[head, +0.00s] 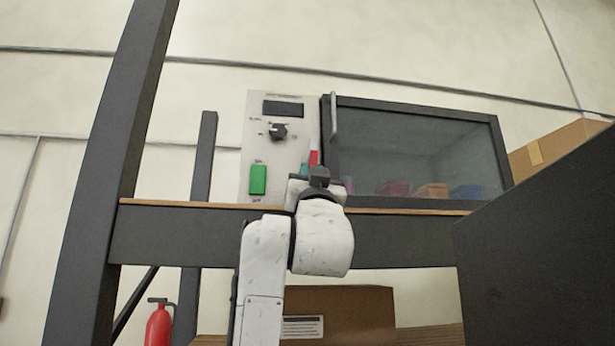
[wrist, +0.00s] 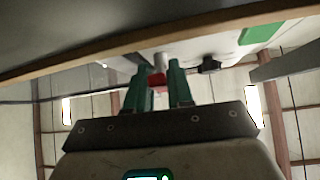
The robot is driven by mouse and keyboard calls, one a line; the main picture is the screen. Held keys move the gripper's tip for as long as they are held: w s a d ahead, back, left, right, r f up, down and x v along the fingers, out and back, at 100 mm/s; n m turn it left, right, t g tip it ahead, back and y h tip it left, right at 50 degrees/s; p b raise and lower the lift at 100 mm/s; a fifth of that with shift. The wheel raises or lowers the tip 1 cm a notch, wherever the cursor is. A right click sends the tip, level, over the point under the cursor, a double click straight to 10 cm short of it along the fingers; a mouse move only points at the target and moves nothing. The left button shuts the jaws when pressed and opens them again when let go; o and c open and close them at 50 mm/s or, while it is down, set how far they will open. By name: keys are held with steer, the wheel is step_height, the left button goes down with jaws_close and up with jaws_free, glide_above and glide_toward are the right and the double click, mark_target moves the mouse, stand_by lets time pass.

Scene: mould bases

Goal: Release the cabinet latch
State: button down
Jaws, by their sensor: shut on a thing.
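The cabinet has a dark-framed glass door (head: 415,150) with an upright light handle (head: 333,118) at its left edge; the door looks closed. Left of it is a pale control panel (head: 262,145). A red latch piece (head: 314,157) stands low on the panel's right side, beside the door frame. My gripper (head: 312,170) is at this piece, its wrist hiding the lower part. In the wrist view, the two green fingers of my gripper (wrist: 161,75) are closed around a small grey and red part, the latch (wrist: 158,62).
The panel carries a dark display, a black knob (head: 278,131) and a green button (head: 258,180). A wood-edged shelf (head: 215,205) runs just below. Dark posts stand left, a dark block (head: 540,240) lower right. Blurred coloured blocks show behind the glass.

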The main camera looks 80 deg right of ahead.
steer(key=n+t, duration=0.2)
steer(key=shift+s+d+n+y, duration=0.1)
steer(key=shift+s+n+y, duration=0.05)
steer(key=shift+n+y, duration=0.2)
steer(key=shift+n+t, duration=0.35)
steer(key=shift+t, duration=0.05)
steer(key=c, duration=1.1)
jaws_free()
steer(key=b+v, duration=0.3)
steer(key=v, duration=0.8)
steer(key=shift+r, duration=0.1)
